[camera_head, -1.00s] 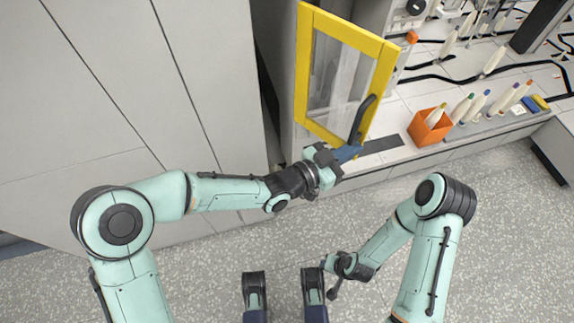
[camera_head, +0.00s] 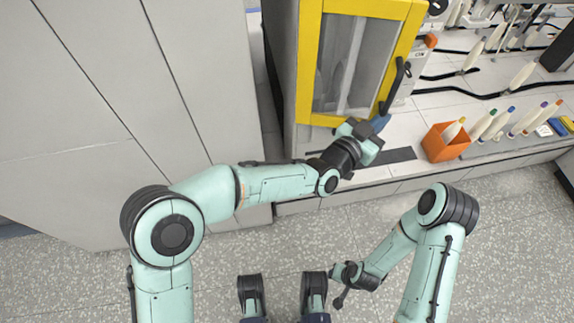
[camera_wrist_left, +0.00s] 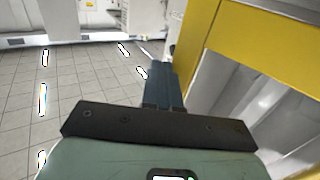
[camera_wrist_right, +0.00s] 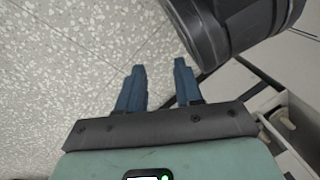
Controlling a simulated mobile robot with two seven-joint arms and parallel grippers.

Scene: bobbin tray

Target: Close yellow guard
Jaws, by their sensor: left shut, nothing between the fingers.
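The yellow guard (camera_head: 309,62) is a framed clear door on the machine, with a black handle (camera_head: 394,88) at its right side. In the head view it looks nearly flush with the machine's front; whether it is fully shut I cannot tell. My left gripper (camera_head: 381,121) is at its lower right corner, just below the handle, with blue fingers together and empty. In the left wrist view the shut fingers (camera_wrist_left: 166,84) are beside the yellow frame (camera_wrist_left: 262,45); contact is unclear. My right gripper (camera_wrist_right: 159,74) is open and empty, low over the floor.
An orange bin (camera_head: 446,143) with a bobbin stands on the white counter (camera_head: 408,130) right of the guard. Several bobbins with coloured tips (camera_head: 497,124) stand further right. Grey cabinet panels (camera_head: 100,90) fill the left. The speckled floor (camera_head: 440,285) in front is open.

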